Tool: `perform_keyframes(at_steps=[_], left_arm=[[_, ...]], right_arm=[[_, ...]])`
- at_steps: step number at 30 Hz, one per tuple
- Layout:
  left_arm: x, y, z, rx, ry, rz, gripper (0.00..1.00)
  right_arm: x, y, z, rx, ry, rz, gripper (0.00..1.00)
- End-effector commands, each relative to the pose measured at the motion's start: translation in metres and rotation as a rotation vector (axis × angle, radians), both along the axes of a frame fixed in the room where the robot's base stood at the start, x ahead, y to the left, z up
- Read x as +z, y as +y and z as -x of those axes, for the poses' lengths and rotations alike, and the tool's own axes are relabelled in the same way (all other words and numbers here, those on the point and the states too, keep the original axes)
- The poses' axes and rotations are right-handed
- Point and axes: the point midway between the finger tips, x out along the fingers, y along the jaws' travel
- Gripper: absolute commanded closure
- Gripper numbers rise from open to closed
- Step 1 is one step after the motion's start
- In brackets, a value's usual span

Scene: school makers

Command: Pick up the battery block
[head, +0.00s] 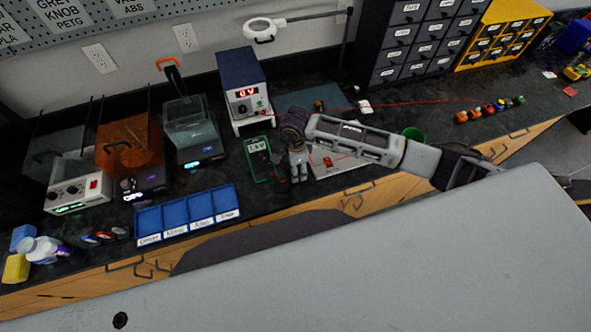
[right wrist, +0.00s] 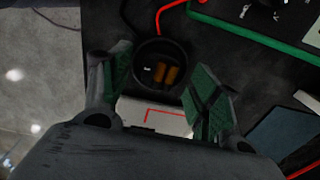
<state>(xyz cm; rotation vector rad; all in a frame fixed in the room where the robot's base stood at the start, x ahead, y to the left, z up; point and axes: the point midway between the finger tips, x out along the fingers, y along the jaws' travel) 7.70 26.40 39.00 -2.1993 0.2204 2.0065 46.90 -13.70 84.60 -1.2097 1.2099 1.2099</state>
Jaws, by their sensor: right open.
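My right gripper (head: 299,172) hangs over the black worktop in the head view, between a green-edged meter and a white board. In the right wrist view my right gripper (right wrist: 150,92) is open, with green pads on its fingers. Beyond and between its fingertips is a dark round holder (right wrist: 162,65) with orange-brown cylinders in it. I cannot tell whether this is the battery block. Nothing is visibly held. My arm hides part of the worktop in the head view. My left gripper is not in view.
The green-edged meter (head: 257,160) lies left of the gripper, and the white board (head: 335,163) lies right. A power supply (head: 241,85) stands behind. A blue tray (head: 188,215) is at the front left.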

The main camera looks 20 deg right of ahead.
Motion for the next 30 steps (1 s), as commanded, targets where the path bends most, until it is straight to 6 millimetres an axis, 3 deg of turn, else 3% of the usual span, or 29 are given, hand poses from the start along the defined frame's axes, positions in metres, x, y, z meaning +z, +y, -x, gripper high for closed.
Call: perform_keyframes(at_steps=[17,28,30], left_arm=[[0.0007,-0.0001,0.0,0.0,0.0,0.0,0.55],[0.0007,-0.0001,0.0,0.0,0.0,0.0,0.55],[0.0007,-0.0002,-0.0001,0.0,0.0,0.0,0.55]], right_arm=[[-0.0052,0.0001,-0.0001,0.0,-0.001,0.0,0.4],[-0.005,0.0001,-0.0002,0.0,-0.001,0.0,0.87],[-0.0049,0.0001,-0.0003,0.0,-0.001,-0.001,0.89]])
